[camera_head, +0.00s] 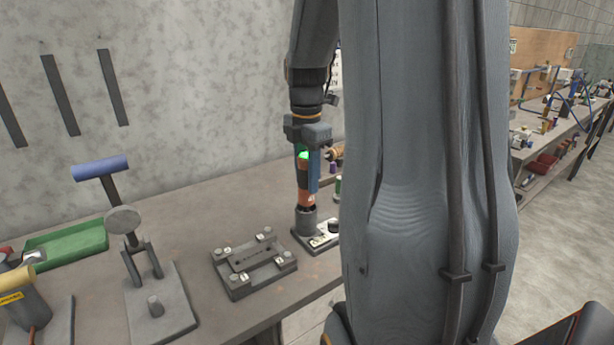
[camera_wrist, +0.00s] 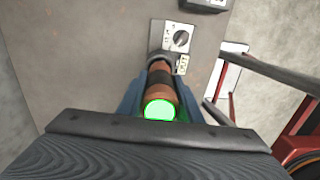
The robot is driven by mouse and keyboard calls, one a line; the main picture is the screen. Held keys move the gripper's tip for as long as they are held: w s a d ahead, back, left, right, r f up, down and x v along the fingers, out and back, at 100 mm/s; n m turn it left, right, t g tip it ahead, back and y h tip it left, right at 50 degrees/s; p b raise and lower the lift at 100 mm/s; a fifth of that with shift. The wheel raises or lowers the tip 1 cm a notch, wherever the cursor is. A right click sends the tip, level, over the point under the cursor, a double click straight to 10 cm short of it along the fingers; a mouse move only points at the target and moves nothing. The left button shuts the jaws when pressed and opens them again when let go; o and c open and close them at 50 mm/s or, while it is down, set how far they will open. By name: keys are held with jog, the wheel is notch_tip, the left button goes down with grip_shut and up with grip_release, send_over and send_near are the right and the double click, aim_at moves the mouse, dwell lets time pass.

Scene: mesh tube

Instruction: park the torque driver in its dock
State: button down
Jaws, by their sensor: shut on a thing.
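The torque driver (camera_head: 304,185) is an upright orange and black tool with a green lit top. Its lower end is at the grey cup of the dock (camera_head: 306,218), which has a pale base plate. I cannot tell how deep it sits in the cup. My gripper (camera_head: 312,172) is shut around the driver's upper body, pointing down. In the wrist view the driver (camera_wrist: 160,92) lies between the blue fingers, and the dock's plate (camera_wrist: 177,37) with a dark knob shows beyond it.
A grey fixture plate with numbered posts (camera_head: 253,262) lies left of the dock. My arm hides the bench to the right. The wall is behind.

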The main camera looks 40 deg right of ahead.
jog(key=shift+f+b, duration=0.5)
jog(key=shift+f, duration=1.05)
dwell(1.5)
jog(key=c, duration=1.2)
grip_release()
notch_tip(320, 180, up, 8)
jog(key=shift+f+b, duration=0.1)
jog(key=shift+b, duration=0.55)
